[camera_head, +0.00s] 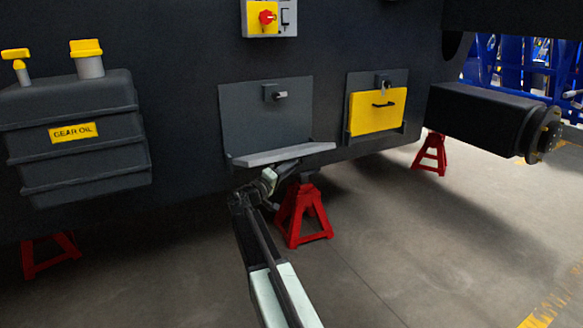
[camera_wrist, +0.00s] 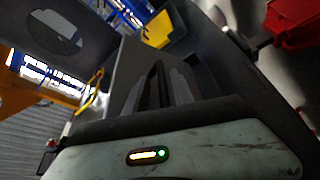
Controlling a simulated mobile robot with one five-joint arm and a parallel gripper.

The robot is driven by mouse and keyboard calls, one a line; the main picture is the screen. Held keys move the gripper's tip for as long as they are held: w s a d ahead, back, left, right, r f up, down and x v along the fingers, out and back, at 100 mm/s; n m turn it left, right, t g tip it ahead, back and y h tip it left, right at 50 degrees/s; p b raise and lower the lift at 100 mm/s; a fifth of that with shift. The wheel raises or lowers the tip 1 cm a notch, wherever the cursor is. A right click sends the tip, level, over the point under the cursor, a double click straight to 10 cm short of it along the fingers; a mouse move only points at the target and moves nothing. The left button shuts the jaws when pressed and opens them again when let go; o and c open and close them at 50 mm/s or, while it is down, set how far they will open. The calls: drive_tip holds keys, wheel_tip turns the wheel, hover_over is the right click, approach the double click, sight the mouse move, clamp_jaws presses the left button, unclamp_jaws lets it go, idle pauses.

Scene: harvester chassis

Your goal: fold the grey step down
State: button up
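The grey step (camera_head: 284,154) juts out nearly level from the bottom of its dark backing plate (camera_head: 265,105), with a small latch (camera_head: 275,92) on the plate above it. My gripper is just below the step's front edge in the head view, and its fingertips are hard to make out there. In the wrist view the dark fingers of my gripper (camera_wrist: 169,82) lie close together in front of a dark grey surface, which I cannot surely tell to be the step. I see nothing held between them. Whether the fingers touch the step is hidden.
A red stand (camera_head: 303,212) is just below and behind my wrist. A yellow panel (camera_head: 376,111) is to the right of the step, and a gear oil tank (camera_head: 80,150) to the left. A dark axle (camera_head: 480,115) sticks out at the right. The floor in front is clear.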

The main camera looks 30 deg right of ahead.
drive_tip(key=v, duration=0.6)
drive_tip(key=shift+a+b, duration=0.3)
drive_tip(key=shift+b, duration=0.15)
drive_tip(key=shift+s+f, duration=0.1)
